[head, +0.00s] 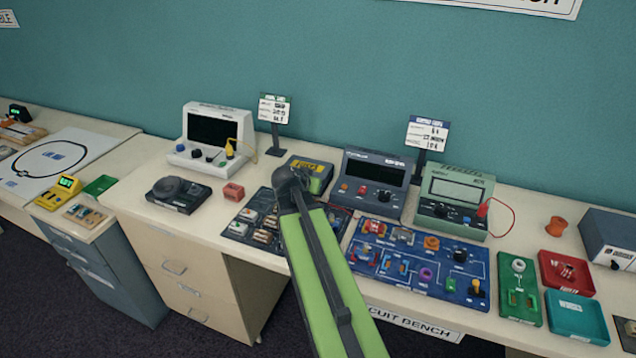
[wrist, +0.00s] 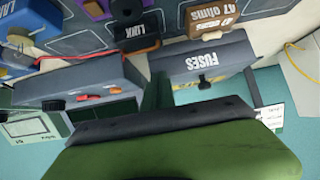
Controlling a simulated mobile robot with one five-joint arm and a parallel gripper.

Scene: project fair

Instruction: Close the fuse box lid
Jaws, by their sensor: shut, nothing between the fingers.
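The fuse box (head: 325,170) is a small dark grey box with a yellow label, on the bench left of the dark grey meter. In the wrist view its grey face with white "FUSES" lettering (wrist: 218,64) appears upside down, with a small dark latch or knob along its edge. I cannot tell the lid's angle clearly. My gripper (head: 290,180) is at the dark end of my green arm, just left of and in front of the box in the head view, hiding part of it. It is shut and empty; contact with the box cannot be told.
A dark grey meter (head: 375,180) and a green meter (head: 458,200) stand right of the box. A white instrument (head: 213,133) and a sign (head: 274,108) stand left and behind. A blue circuit board (head: 415,268) lies in front.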

